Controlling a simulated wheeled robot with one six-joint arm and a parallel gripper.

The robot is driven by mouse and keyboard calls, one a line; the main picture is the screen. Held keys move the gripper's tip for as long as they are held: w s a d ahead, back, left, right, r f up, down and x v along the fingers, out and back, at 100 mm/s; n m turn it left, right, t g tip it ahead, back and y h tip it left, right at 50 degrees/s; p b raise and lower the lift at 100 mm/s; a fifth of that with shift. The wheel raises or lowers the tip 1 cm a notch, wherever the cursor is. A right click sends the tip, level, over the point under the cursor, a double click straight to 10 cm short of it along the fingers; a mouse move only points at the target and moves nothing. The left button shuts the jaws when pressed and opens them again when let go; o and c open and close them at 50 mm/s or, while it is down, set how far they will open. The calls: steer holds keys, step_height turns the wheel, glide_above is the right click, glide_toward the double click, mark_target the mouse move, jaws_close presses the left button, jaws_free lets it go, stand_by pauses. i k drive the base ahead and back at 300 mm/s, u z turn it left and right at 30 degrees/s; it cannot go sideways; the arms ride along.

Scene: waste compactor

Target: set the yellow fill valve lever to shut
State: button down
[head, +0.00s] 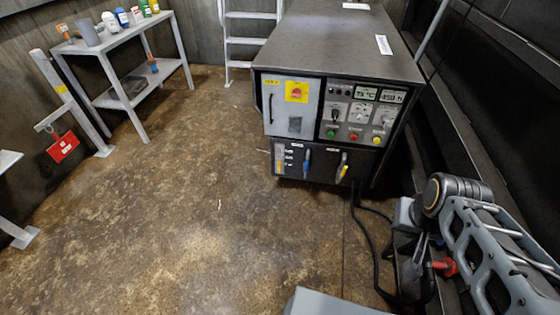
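The yellow fill valve lever (342,168) is on the lower dark front panel of the grey compactor cabinet. It stands close to upright, tilted slightly with its top to the right. A small white label sits above it; its text is too small to read. My arm is folded at the lower right. What looks like my gripper (421,262) is a dark shape at its end, well to the right of the lever and apart from it. Its fingers are too unclear to tell whether they are open or shut.
A blue lever (306,162) is left of the yellow one. Above are a yellow-backed red switch (297,91) and a control panel (362,112). A black cable (362,235) runs along the floor below. The floor (190,200) in front and left is clear. A shelf table (115,42) stands upper left.

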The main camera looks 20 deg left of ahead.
mark_target(342, 174)
steer(key=z, duration=0.2)
steer(key=k, duration=0.35)
steer(key=u, duration=1)
steer(key=i, duration=0.95)
steer(key=z, duration=0.4)
steer(key=i, duration=1)
steer(key=z, duration=0.8)
